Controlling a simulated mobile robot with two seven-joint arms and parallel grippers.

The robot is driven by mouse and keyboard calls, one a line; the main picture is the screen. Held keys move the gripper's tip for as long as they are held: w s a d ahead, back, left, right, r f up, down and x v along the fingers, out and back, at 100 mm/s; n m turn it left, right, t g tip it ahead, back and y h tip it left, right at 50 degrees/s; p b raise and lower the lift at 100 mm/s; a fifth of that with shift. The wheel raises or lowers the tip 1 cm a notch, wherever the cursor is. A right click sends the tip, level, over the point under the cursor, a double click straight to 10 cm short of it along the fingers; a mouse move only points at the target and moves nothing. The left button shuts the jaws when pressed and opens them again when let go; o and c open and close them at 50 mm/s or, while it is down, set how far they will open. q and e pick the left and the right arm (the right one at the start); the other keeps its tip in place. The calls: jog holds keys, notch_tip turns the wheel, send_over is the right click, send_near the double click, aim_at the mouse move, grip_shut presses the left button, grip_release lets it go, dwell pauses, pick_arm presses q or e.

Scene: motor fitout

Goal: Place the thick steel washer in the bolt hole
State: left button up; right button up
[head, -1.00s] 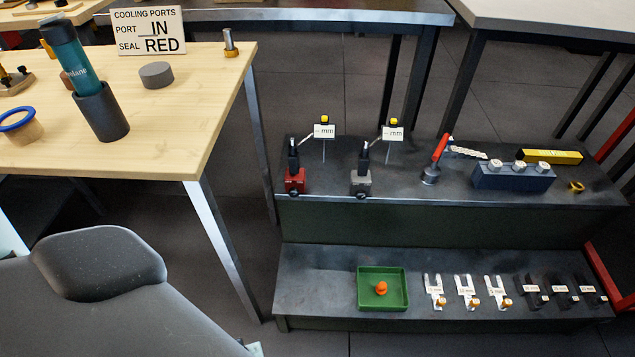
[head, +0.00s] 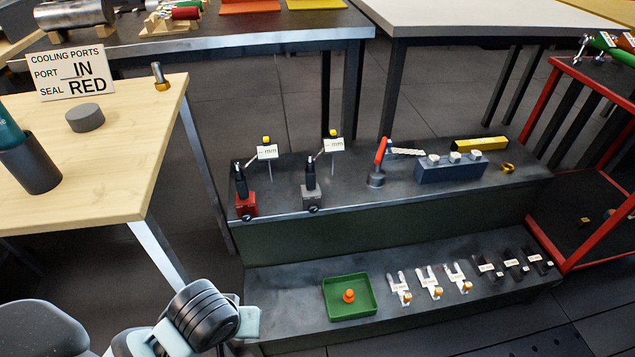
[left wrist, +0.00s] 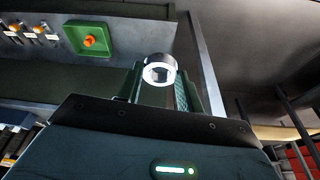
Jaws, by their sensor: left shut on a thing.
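The thick steel washer (left wrist: 160,59) is a short, shiny metal ring in the left wrist view. My left gripper (left wrist: 160,84) is shut on it, with one finger on each side and the ring's opening facing the camera. In the head view, part of my left arm shows at the bottom left, but the fingers and washer cannot be made out. I cannot pick out the bolt hole in these frames. My right gripper is not in view.
A dark two-step stand holds a green tray (head: 331,314) with an orange knob, several tagged pieces and a blue block (head: 450,171). A wooden table (head: 110,200) stands left, with a cooling ports sign (head: 72,72). A metal cylinder (head: 75,13) lies on the back bench. Open floor lies between.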

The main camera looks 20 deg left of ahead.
pick_arm(q)
jog(key=w+d+r+m, duration=0.1)
jog(key=w+r, duration=0.2)
jog(key=r, duration=0.3)
jog(key=w+d+r+m, duration=0.1)
jog(key=w+r+m, duration=0.1)
jog(key=r, duration=0.5)
jog(key=w+d+r+m+h, duration=0.1)
jog(key=w+r, duration=0.2)
jog(key=r, duration=0.4)
jog(key=shift+w+d+m, duration=0.2)
jog(key=shift+w+m, duration=0.1)
jog(key=shift+f, duration=0.1)
